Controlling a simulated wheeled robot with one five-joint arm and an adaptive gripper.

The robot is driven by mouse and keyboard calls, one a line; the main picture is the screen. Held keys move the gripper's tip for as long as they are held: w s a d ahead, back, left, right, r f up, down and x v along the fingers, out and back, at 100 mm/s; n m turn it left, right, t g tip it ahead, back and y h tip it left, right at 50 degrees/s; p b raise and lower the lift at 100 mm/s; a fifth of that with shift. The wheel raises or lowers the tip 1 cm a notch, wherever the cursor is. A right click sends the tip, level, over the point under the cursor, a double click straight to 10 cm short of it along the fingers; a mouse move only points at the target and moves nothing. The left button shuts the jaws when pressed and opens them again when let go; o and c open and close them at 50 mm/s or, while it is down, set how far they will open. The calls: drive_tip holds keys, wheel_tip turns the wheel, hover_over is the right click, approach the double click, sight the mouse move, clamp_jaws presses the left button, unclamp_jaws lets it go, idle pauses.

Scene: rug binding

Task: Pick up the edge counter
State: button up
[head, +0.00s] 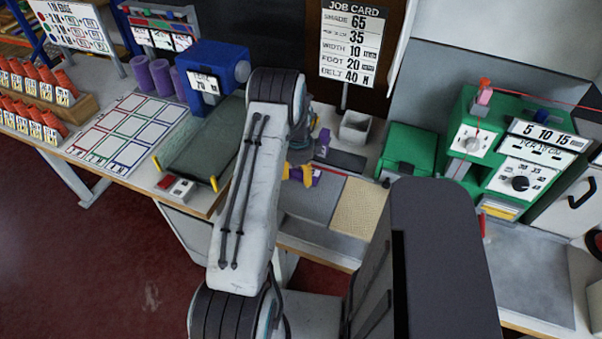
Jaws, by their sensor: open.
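My gripper (300,173) is open, at the far end of my arm, low over the middle workbench. My arm link hides part of it. A small purple piece with a white mark (322,143) stands just behind and right of the gripper. More purple (316,178) shows close beside the fingers; I cannot tell whether they touch it. I cannot tell for certain which thing is the edge counter; it may be the purple piece or be hidden behind my arm.
A grey tray (354,130), a green box (408,148) and a beige mesh pad (356,207) lie right of the gripper. A green machine with dials (520,150) stands further right. A dark green belt with a blue housing (218,70) is at left. The job card (350,45) stands behind.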

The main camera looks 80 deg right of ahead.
clamp_jaws()
idle(0.4)
drive_tip(key=shift+r, duration=0.1)
